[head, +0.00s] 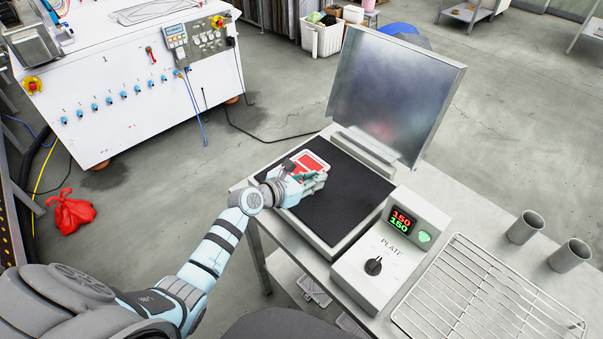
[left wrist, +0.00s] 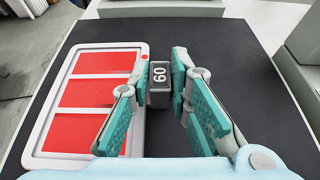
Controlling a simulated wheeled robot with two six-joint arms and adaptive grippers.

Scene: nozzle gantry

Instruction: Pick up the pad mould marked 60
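The pad mould (head: 310,160) is a flat white frame with red panels, lying on the black plate. In the left wrist view the mould (left wrist: 89,93) is on the left, and a dark grey block marked 60 (left wrist: 160,86) stands at its right edge. My left gripper (head: 318,180) is low over the plate at the mould's near side. In its wrist view the fingers (left wrist: 160,75) are open, one each side of the marked block, with small gaps showing. The head view hides the block behind the gripper. My right gripper is out of view.
The black plate (head: 345,208) belongs to a press with a raised metal lid (head: 395,90). A control box (head: 390,248) reading 150 stands right of it. A wire rack (head: 485,295) and two metal cups (head: 525,227) lie further right. A white machine (head: 130,85) stands back left.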

